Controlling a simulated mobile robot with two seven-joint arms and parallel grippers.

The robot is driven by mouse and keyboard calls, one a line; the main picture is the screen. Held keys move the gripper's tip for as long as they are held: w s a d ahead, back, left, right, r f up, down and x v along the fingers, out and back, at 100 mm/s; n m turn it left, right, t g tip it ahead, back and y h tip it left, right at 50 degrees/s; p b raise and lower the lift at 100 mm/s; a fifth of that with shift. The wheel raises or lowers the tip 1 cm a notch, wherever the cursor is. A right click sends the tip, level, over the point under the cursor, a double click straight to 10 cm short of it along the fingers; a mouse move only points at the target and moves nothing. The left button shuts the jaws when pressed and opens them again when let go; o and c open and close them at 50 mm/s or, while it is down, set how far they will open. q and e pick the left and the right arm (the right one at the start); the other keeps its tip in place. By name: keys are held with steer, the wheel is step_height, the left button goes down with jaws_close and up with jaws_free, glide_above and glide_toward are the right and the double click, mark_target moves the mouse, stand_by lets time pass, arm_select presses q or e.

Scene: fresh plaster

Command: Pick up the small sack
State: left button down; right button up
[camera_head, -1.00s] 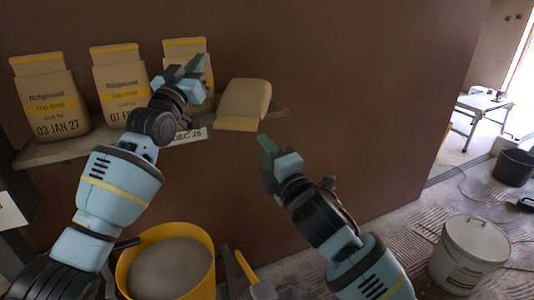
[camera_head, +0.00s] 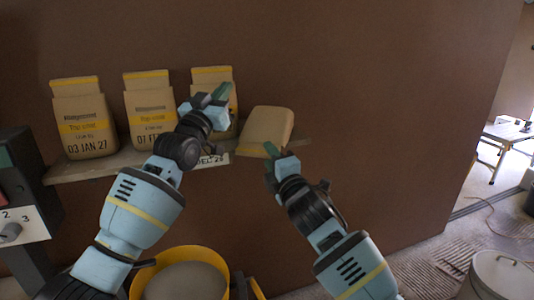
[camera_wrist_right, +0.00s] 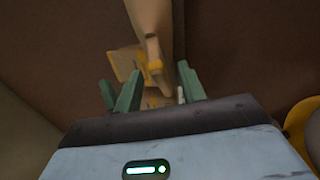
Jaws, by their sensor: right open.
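A smaller tan sack (camera_head: 268,128) lies at the right end of the shelf, beside three upright sacks with yellow bands. My right gripper (camera_head: 278,157) is at its front lower edge and covers part of it; whether they touch I cannot tell. In the right wrist view my right gripper (camera_wrist_right: 158,92) has its green fingers apart, with a tan and yellow shape (camera_wrist_right: 152,35) beyond them. My left gripper (camera_head: 212,100) is in front of the third upright sack (camera_head: 214,76) and hides part of it. Its finger gap is not clear.
The other upright sacks, dated 03 JAN 27 (camera_head: 83,125) and 07 FEB (camera_head: 148,108), stand on the shelf (camera_head: 105,165) against a brown wall. A yellow bucket (camera_head: 215,262) of grey material is below. A control box (camera_head: 25,220) stands at left, a white bucket (camera_head: 500,275) at lower right.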

mark_target(266, 134)
steer(key=shift+x, duration=1.4)
jaws_close()
stand_by(0.6)
arm_select(q)
steer(key=shift+r, duration=0.55)
